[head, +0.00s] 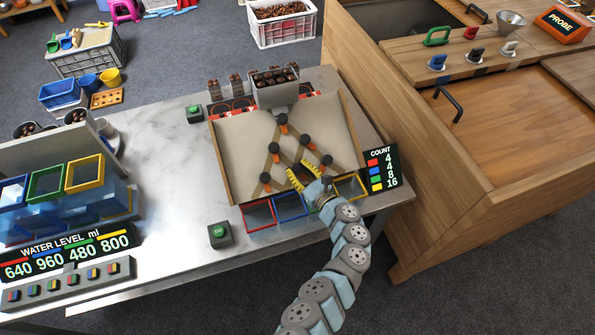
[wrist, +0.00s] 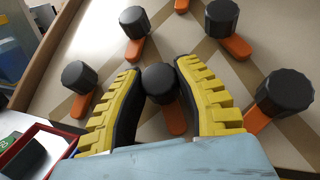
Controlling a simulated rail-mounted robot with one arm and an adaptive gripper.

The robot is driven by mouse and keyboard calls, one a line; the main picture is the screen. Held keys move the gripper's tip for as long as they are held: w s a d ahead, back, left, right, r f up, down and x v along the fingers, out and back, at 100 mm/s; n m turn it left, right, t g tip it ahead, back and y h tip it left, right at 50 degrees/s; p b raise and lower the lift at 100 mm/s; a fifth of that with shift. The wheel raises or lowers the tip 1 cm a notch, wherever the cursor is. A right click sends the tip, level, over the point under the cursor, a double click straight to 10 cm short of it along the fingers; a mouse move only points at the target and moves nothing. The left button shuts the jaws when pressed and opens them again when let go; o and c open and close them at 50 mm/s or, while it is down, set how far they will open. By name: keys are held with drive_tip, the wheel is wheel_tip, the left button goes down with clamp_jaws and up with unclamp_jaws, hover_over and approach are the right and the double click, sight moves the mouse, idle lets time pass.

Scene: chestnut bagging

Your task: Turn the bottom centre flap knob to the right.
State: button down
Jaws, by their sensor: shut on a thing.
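The bottom centre flap knob (wrist: 160,82) is a black ribbed knob with an orange flap (wrist: 175,118) that points down and slightly right in the wrist view. My gripper (wrist: 165,88) has its yellow ribbed fingers on either side of this knob and is shut on it. In the head view my gripper (head: 303,176) reaches the lower middle of the sloped beige board (head: 240,140) and hides most of that knob. The bottom left knob (wrist: 80,77) and bottom right knob (wrist: 283,92) stand to each side, with their orange flaps pointing down-left.
Two middle-row knobs (wrist: 134,20) (wrist: 221,18) and a top knob (head: 283,119) stand farther up the board. Coloured bins, including a red one (head: 258,213) and a blue one (head: 291,206), line its lower edge. A count sign (head: 382,170) stands at the right.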

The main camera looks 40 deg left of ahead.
drive_tip(key=shift+n+g+b, duration=1.35)
drive_tip(key=shift+n+g, duration=0.15)
drive_tip(key=shift+n, duration=0.1)
drive_tip(key=c, duration=0.7)
unclamp_jaws()
drive_tip(key=shift+a, duration=0.15)
drive_tip(key=shift+w+d+r, duration=0.1)
drive_tip(key=shift+d, duration=0.65)
drive_tip(key=d, duration=1)
drive_tip(key=shift+s+d+r, duration=0.2)
drive_tip(key=shift+d+r, duration=0.1)
drive_tip(key=shift+d, duration=0.05)
